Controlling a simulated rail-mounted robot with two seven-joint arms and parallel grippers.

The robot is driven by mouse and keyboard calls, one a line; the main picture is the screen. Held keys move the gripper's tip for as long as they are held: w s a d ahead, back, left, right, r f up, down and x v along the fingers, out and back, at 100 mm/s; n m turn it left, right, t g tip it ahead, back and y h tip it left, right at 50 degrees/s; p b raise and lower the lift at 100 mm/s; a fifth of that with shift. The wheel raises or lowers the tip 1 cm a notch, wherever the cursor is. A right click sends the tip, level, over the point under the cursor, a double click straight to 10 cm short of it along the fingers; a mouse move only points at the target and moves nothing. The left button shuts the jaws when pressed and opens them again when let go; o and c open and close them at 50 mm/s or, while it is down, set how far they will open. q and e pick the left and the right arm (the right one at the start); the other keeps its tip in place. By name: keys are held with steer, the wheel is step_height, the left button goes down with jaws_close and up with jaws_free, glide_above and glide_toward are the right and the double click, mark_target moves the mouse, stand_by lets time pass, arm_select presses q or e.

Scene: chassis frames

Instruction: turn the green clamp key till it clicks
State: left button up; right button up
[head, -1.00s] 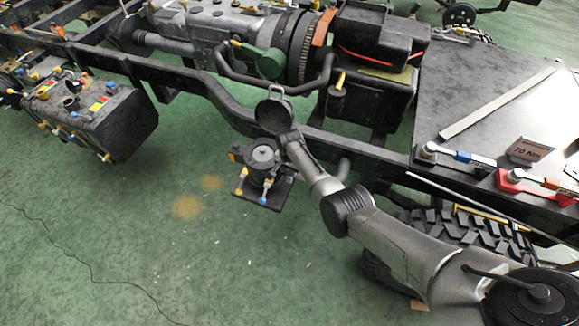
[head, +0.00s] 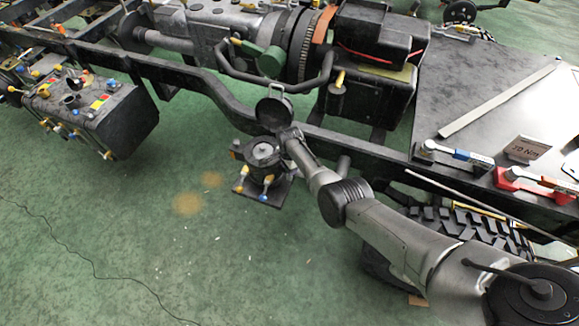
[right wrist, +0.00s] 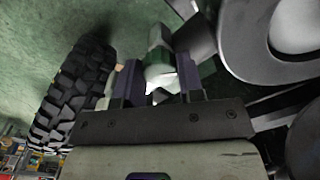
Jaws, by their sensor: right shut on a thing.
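In the right wrist view, my right gripper (right wrist: 159,78) has its two dark fingers shut on a small green and whitish piece, the clamp key (right wrist: 160,52). Glare and the fingers hide part of its shape, so its turned angle is unclear. In the head view my right arm reaches in from the lower right, and its wrist ends beside the dark round lid below the frame rail. The gripper's fingers and the key cannot be made out there. My left gripper is not in view.
The black chassis rail (head: 215,92) runs just behind my wrist. A dark round lid (head: 273,112) and a small unit with coloured knobs (head: 262,158) are close by. A tyre (right wrist: 75,105) stands at left in the wrist view. Open green floor (head: 190,245) lies at lower left.

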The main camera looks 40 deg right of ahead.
stand_by(0.3)
steer(key=o, duration=0.9)
step_height(320, 180, up, 14)
steer(key=p, duration=0.7)
steer(key=shift+f, duration=0.15)
